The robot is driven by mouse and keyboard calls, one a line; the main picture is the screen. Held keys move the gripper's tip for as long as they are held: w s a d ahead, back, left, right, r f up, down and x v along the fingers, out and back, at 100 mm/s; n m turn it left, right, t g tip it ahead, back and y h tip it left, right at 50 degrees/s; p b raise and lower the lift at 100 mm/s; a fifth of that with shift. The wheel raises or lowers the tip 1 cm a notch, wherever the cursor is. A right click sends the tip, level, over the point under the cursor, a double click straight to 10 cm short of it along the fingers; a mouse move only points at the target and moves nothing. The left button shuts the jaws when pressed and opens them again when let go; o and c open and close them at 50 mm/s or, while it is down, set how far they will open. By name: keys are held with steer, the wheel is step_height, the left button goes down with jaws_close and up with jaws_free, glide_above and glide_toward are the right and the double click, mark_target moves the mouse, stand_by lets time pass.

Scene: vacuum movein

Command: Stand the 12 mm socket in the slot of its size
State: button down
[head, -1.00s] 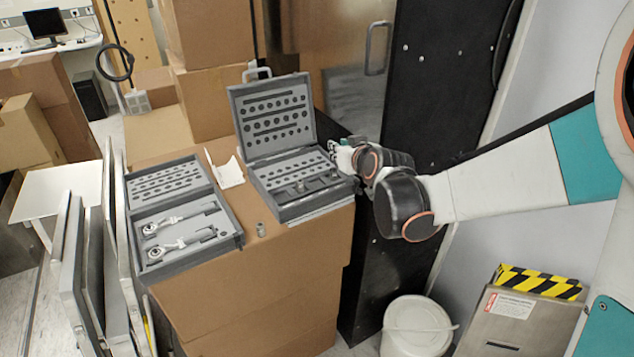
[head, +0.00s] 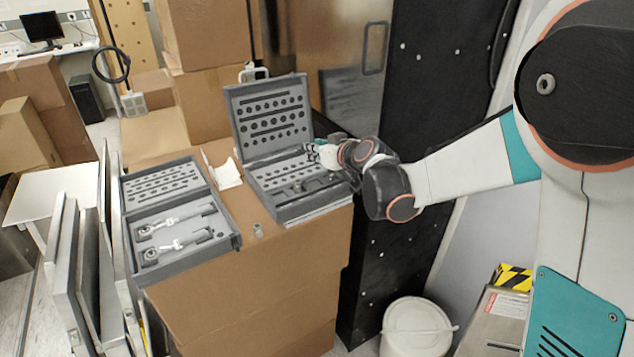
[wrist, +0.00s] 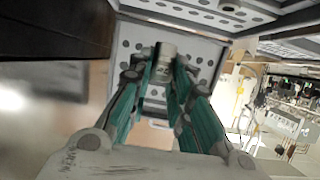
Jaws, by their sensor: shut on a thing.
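My gripper (head: 318,154) is over the right side of the open grey socket case (head: 318,208), near the hinge and the back of its lower tray. In the wrist view, my gripper (wrist: 158,80) is shut on a pale metal socket (wrist: 167,52), held between the teal fingers. Its size mark is too small to read. Behind it, the grey tray face (wrist: 205,52) shows several round slots of differing sizes. I cannot tell which slot is the 12 mm one. In the head view the held socket is too small to make out.
A small loose socket (head: 258,229) stands on the cardboard box (head: 262,270) in front of the cases. A second open case (head: 236,241) with ratchets lies to the left. The raised lid (head: 232,118) stands behind the tray. A dark cabinet (head: 415,110) is close on the right.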

step_height(320, 180, down, 8)
steer(key=shift+f+b, duration=0.25)
steer(key=shift+b, duration=0.8)
steer(key=shift+f, duration=0.15)
